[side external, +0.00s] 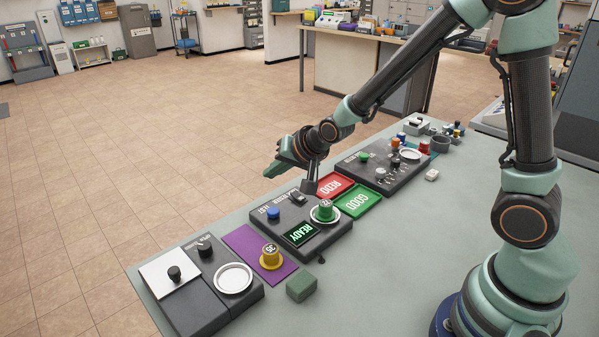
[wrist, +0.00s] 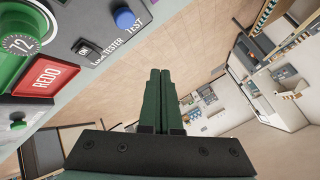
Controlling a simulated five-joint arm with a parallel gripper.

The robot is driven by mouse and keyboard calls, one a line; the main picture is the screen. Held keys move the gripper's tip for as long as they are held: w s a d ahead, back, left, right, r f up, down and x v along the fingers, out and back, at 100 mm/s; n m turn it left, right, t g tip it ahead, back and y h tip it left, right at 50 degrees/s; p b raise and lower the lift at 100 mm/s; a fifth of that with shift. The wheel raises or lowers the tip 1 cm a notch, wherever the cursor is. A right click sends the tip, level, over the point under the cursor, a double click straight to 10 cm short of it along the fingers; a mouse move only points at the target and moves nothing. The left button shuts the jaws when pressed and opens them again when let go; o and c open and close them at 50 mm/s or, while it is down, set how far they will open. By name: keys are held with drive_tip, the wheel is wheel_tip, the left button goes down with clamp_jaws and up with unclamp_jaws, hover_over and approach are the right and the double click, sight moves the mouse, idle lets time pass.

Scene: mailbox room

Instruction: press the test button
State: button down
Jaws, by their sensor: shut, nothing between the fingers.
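The test button is the round blue button (side external: 273,213) on the dark tester box (side external: 318,243). In the wrist view the blue button (wrist: 124,18) is at the top, beside the printed word TEST. The tester's screen (side external: 299,234) reads READY in green. A green piece marked 12 (side external: 325,209) sits on the tester's round white plate; it also shows large in the wrist view (wrist: 18,45). My gripper (side external: 270,174) is shut and empty. It is in the air beyond the tester, apart from the button. In the wrist view its closed fingers (wrist: 158,75) point away over the floor.
A black switch (side external: 298,196) stands beside the blue button. Red REDO (side external: 335,186) and green GOOD (side external: 358,201) trays lie right of the tester. A yellow piece (side external: 271,257) stands on a purple mat (side external: 248,241). A green block (side external: 301,287) lies in front.

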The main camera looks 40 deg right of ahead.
sight(276, 213)
drive_tip(key=shift+f, duration=3.8)
drive_tip(key=shift+f, duration=0.1)
drive_tip(key=shift+f, duration=0.3)
drive_tip(key=shift+f, duration=0.55)
drive_tip(key=shift+r, duration=0.95)
drive_tip(key=shift+r, duration=2.5)
